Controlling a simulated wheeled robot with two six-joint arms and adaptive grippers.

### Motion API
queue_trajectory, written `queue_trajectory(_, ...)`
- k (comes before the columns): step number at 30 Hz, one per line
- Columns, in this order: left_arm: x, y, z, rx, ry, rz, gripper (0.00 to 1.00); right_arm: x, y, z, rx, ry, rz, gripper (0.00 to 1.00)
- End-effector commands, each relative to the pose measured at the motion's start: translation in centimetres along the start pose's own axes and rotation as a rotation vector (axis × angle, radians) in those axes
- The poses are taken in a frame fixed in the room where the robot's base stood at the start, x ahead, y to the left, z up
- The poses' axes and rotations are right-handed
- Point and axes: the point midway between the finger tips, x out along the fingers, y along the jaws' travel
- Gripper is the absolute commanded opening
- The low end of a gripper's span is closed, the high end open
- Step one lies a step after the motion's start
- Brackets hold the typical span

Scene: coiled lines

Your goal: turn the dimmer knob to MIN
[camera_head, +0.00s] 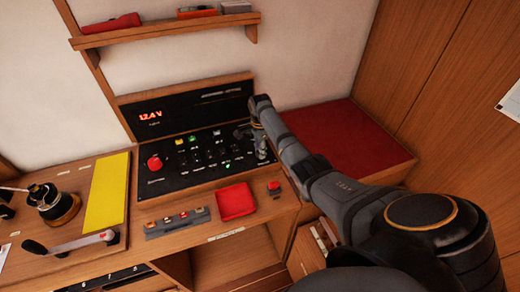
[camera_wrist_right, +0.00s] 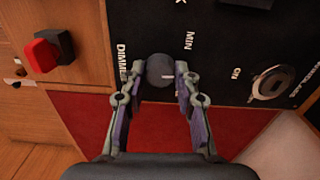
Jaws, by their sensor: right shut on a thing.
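The dimmer knob (camera_wrist_right: 160,70) is a dark round knob with a white pointer line, on the black panel in the right wrist view. The pointer line points to the right in that view, below the MIN label (camera_wrist_right: 188,40). The word DIMMER stands on the knob's other side, partly covered by a finger. My right gripper (camera_wrist_right: 160,75) is shut on the knob, with one finger on each side. In the head view my right gripper (camera_head: 258,148) is at the right end of the black control panel (camera_head: 170,182) and hides the knob. My left gripper is not in view.
A red switch (camera_wrist_right: 47,50) is beside the panel, and a keyed ring (camera_wrist_right: 270,85) is on the panel's other side. A red tray (camera_head: 236,202) and a strip of fuses (camera_head: 177,222) lie on the desk front. A red cushion (camera_head: 350,140) is to the right.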

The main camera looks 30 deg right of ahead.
Motion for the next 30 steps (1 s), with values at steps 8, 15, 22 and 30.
queue_trajectory(8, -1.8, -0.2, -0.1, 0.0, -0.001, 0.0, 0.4, -0.5, -0.1, 0.0, -0.203, -0.001, -0.001, 0.0)
queue_trajectory(15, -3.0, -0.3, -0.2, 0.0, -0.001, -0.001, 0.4, -0.4, -0.1, 0.0, -0.432, -0.001, -0.002, 0.0)
queue_trajectory(22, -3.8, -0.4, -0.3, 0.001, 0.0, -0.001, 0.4, -0.4, -0.1, 0.1, -0.651, 0.0, -0.003, 0.0)
queue_trajectory(30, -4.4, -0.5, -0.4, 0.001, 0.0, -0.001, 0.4, -0.3, -0.1, 0.1, -0.906, 0.001, -0.004, 0.0)
